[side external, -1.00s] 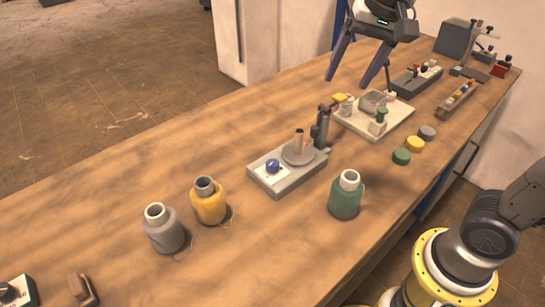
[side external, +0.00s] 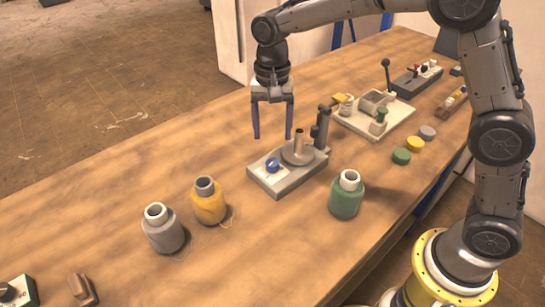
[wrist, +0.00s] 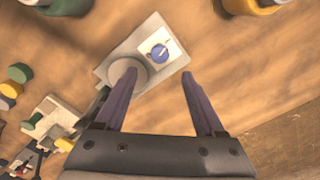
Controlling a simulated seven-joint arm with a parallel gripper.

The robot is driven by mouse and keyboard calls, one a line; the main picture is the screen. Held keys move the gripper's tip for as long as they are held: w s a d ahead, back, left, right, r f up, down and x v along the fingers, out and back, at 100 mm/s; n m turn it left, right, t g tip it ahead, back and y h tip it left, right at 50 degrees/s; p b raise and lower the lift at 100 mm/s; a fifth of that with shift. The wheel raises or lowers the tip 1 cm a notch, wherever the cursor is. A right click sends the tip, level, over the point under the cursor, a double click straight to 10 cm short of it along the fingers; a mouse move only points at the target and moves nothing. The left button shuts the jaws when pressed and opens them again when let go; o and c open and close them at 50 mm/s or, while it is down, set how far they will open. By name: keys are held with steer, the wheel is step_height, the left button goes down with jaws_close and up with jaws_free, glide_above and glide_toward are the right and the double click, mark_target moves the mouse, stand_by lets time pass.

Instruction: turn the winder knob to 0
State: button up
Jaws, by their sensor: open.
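The winder (side external: 284,181) is a grey box on the wooden bench, with a round platform and post at its right part. Its blue winder knob (side external: 272,165) sits on a white plate at the left part of the box. The knob also shows in the wrist view (wrist: 159,53), with a light pointer mark on it; the dial's figures are too small to read. My gripper (side external: 272,137) is open and empty, pointing down above and behind the winder. In the wrist view my gripper (wrist: 161,78) has its fingers apart, with the knob ahead between and beyond their tips.
A cream tray of parts (side external: 374,114) lies farther right.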

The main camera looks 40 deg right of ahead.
mark_target(273, 162)
step_height(273, 162, down, 9)
stand_by(0.3)
jaws_close()
stand_by(0.4)
